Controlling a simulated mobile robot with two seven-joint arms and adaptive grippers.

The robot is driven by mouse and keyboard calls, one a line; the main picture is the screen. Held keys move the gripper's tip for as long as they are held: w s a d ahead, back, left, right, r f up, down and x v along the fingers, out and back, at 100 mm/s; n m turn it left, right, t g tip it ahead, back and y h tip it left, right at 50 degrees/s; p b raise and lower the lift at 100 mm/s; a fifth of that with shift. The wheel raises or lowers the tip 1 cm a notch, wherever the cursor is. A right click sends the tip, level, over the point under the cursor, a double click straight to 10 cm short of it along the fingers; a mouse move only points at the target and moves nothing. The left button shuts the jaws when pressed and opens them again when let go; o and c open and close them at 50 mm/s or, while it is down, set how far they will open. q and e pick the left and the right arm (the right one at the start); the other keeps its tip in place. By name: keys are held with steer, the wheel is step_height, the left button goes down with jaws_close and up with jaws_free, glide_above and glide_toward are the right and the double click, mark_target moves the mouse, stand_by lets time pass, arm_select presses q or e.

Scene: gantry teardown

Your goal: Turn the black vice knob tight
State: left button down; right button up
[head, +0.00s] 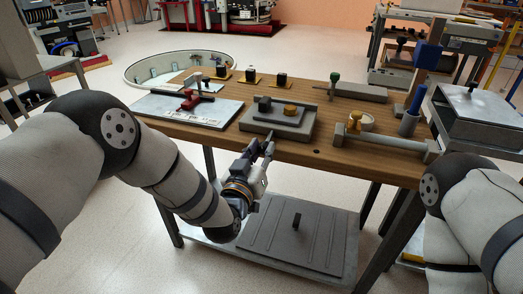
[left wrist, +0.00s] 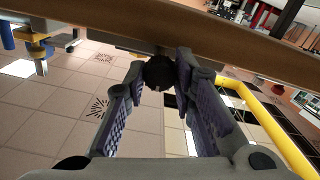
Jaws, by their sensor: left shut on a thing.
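The black vice knob (left wrist: 159,72) is a dark round knob just under the bench edge in the left wrist view. My left gripper (left wrist: 158,80) has its fingers on both sides of it and is shut on it. In the head view my left gripper (head: 263,147) reaches up to the front edge of the wooden bench, and the knob is hidden there. Just behind it on the bench is a grey stepped block (head: 278,124) with a brass disc on top; whether the knob belongs to it is not clear. My right gripper is out of view.
The wooden bench (head: 330,154) carries a white panel with a red tool (head: 190,101) at left, a grey bar (head: 385,139) at right, and small black blocks behind. A grey lower shelf (head: 275,265) lies beneath. A grey box (head: 480,115) stands at right. The left wrist view shows a yellow rail (left wrist: 270,125).

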arm_select(q)
steer(key=shift+r, duration=0.1)
stand_by(0.4)
steer(key=c, duration=1.3)
jaws_free()
steer(key=shift+c, duration=0.2)
steer(key=shift+s+a, duration=0.1)
steer(key=shift+s, duration=0.25)
steer(key=v, duration=1.1)
steer(key=shift+s, duration=0.1)
